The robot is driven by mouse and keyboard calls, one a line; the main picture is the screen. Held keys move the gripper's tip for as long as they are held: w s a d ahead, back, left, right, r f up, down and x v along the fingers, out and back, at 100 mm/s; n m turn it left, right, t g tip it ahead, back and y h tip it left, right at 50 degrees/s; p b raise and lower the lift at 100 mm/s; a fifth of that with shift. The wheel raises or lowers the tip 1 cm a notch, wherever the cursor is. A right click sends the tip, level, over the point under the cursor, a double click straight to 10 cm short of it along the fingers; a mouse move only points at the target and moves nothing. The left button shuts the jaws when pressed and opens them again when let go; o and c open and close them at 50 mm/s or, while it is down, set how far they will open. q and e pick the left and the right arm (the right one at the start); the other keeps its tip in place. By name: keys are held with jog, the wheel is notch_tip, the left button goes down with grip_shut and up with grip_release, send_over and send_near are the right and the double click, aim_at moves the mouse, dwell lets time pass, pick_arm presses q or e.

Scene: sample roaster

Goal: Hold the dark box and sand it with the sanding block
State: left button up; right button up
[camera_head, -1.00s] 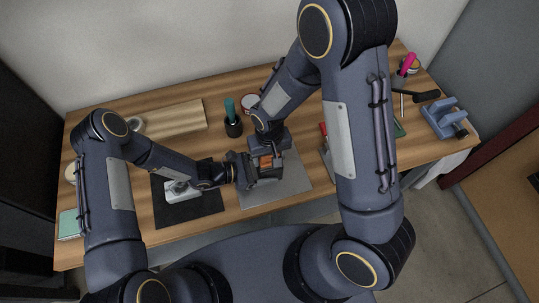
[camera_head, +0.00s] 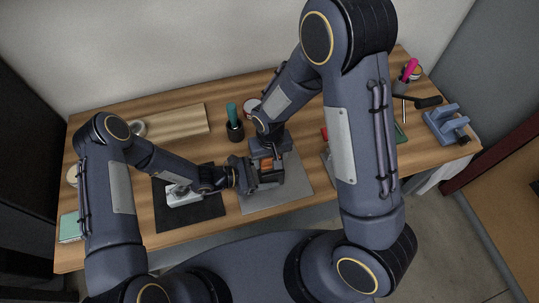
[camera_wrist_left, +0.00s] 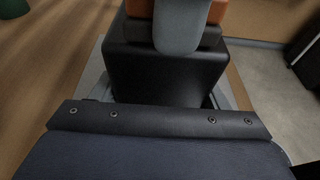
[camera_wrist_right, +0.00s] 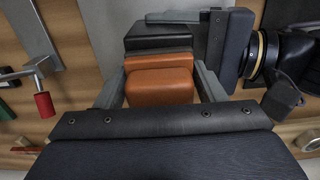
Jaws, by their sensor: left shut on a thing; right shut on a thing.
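The dark box (camera_wrist_left: 165,75) is between the fingers of my left gripper (camera_wrist_left: 160,92), which is shut on it. In the head view my left gripper (camera_head: 258,176) holds it over the grey mat (camera_head: 292,190); a gap beneath cannot be judged. The orange sanding block (camera_wrist_right: 160,86) is between the fingers of my right gripper (camera_wrist_right: 161,92), which is shut on it. The block is at the dark box's upper face, apparently touching it; a grey right finger partly covers it in the left wrist view. The dark box (camera_wrist_right: 158,38) also shows behind the block in the right wrist view.
A black mat (camera_head: 208,214) with a pale device (camera_head: 182,194) lies left of the grey mat. A dark cup (camera_head: 235,130) with a teal item stands behind. A wooden board (camera_head: 175,123) lies at back left, a blue vise (camera_head: 446,124) at right. A red-handled tool (camera_wrist_right: 44,105) is nearby.

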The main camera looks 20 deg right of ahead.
jog(key=shift+r, duration=2.55)
pick_arm(q)
jog(key=o, duration=1.2)
jog(key=v, duration=1.2)
